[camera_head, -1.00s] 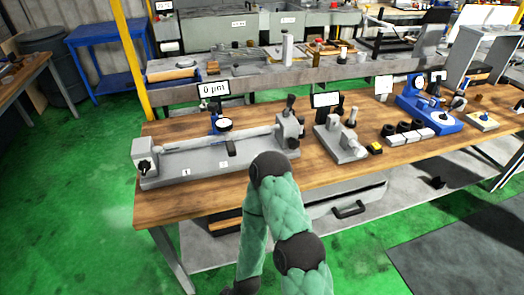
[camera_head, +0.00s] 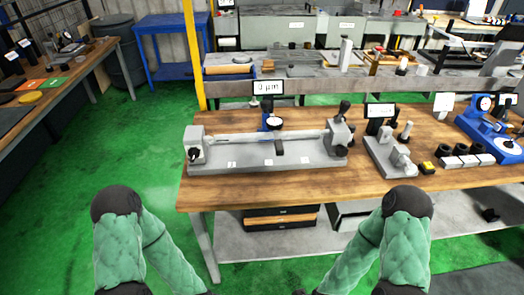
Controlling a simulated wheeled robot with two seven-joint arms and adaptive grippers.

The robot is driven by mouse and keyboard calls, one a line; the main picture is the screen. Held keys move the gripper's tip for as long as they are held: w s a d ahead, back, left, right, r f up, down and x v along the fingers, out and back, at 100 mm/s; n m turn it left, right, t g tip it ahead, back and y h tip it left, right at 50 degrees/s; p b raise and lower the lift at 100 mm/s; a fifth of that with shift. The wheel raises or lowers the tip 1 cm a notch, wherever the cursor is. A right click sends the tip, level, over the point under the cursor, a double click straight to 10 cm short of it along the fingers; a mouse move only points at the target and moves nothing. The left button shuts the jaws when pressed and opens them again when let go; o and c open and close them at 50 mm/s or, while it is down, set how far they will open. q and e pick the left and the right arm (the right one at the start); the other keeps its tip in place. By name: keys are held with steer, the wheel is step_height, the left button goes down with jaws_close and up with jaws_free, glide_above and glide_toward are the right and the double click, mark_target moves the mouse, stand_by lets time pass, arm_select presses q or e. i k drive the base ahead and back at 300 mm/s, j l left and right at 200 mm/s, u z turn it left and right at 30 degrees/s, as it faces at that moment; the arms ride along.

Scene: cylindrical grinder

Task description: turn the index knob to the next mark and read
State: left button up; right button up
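A grey bench fixture (camera_head: 262,163) stands on the wooden workbench, with a long bar (camera_head: 235,138) held between its two end blocks. A black knob (camera_head: 193,155) is on the front of the left end block; it looks like the index knob, but its marks are too small to read. A dial gauge (camera_head: 273,123) on a blue stand sits at the bar. The display (camera_head: 268,87) above it reads 0 µm. Both my arms show at the bottom, bent and well short of the fixture. Their grippers are below the picture edge.
A smaller grey fixture (camera_head: 388,158), a yellow-black block (camera_head: 427,168) and a blue gauge stand (camera_head: 490,125) are to the right on the workbench (camera_head: 300,185). Green floor is clear to the left. A side table (camera_head: 75,80) and a yellow post (camera_head: 194,50) stand further back.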

mark_target(194, 153)
steer(key=k+l+u, duration=0.1)
steer(key=u, duration=0.6)
